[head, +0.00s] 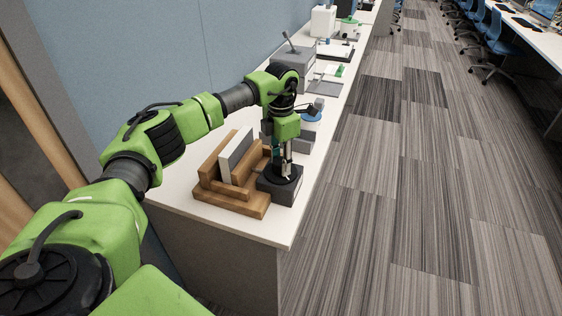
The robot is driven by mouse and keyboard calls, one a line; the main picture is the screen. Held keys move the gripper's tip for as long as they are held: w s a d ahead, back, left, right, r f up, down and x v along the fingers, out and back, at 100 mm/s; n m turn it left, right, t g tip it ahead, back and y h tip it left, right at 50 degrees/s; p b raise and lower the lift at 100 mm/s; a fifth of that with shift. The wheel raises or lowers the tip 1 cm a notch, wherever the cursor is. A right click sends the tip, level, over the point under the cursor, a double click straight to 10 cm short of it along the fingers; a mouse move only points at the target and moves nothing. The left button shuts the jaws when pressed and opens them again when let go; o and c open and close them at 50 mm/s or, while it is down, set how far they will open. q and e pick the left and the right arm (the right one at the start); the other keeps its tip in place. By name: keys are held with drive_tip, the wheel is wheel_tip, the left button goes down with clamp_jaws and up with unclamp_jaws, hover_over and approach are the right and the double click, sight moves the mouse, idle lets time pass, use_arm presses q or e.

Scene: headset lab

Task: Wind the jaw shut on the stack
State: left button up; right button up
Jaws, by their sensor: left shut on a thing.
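A wooden jaw fixture (240,203) stands near the front end of the white bench. A pale upright slab, apparently the stack (236,151), sits between its wooden pieces. A dark grey block (283,193) with a round black top is at the fixture's right side. My left gripper (286,170) points down over this round top and is shut on a small part there, apparently the crank handle. The fingertips are small, and the held part is mostly hidden. I cannot tell whether the jaw touches the stack. My right gripper is out of view.
Behind my left gripper, the bench holds a blue-topped round item (311,117), a grey box with a lever (294,58) and a clipboard (335,51). A blue partition (210,45) runs along the left.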

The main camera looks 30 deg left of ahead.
use_arm(q)
drive_tip(key=shift+r, duration=0.1)
drive_tip(key=o, duration=1.1)
wheel_tip(320, 180, up, 12)
